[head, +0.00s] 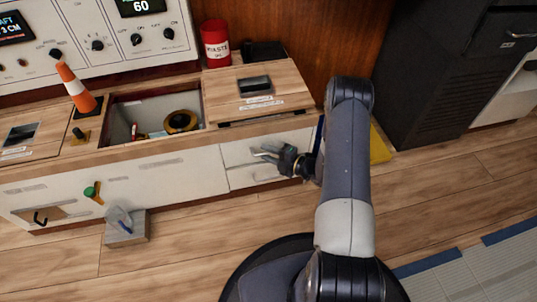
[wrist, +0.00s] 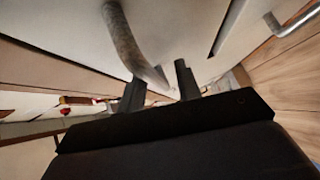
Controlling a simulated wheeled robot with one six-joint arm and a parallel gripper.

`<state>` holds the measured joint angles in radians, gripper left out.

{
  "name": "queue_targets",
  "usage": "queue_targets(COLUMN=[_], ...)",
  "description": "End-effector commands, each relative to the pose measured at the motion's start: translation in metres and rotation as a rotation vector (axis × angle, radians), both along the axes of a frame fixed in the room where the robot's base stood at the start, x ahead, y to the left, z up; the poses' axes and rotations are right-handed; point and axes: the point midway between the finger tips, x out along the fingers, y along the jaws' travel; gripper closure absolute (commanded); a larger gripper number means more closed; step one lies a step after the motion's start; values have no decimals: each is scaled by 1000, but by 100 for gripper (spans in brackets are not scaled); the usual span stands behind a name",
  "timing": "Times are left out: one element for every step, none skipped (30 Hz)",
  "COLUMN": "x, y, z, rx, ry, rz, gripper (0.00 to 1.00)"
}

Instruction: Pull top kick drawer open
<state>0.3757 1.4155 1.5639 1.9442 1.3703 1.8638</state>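The top kick drawer (head: 240,152) is a white front low in the wooden bench, and looks flush with the face around it. My gripper (head: 268,154) is at the right part of this front, with its fingers pointing left along it. In the wrist view my gripper (wrist: 158,88) is open, with its two dark fingers apart. A grey bar handle (wrist: 122,35) runs down from the top, and its far end appears between the fingertips. Whether either finger touches it, I cannot tell. My gripper partly hides the handle in the head view.
A lower drawer front (head: 245,177) sits just below; a second bar handle (wrist: 290,22) shows at upper right in the wrist view. A grey box (head: 126,230) stands on the floor at left. A yellow object (head: 380,145) is beside my arm.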

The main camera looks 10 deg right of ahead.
Motion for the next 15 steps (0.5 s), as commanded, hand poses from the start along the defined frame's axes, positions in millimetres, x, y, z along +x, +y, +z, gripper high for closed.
queue_targets(x=[1, 1, 1, 1, 1, 1, 1, 1, 1, 1, 1, 1, 1, 1, 1], y=[1, 1, 1, 1, 1, 1, 1, 1, 1, 1, 1, 1, 1, 1, 1], z=[0, 0, 0, 0, 0, 0, 0, 0, 0, 0, 0, 0, 0, 0, 0], rx=[0, 0, 0, 0, 0, -1, -1, -1, -1, -1, -1, -1, -1, -1, -1], ry=[0, 0, 0, 0, 0, -1, -1, -1, -1, -1, -1, -1, -1, -1, -1], rz=[1, 1, 0, 0, 0, 0, 0, 0, 0, 0, 0, 0, 0, 0, 0], gripper=[67, 67, 67, 67, 67, 67, 67, 67, 71, 73, 76, 79, 81, 84, 87])
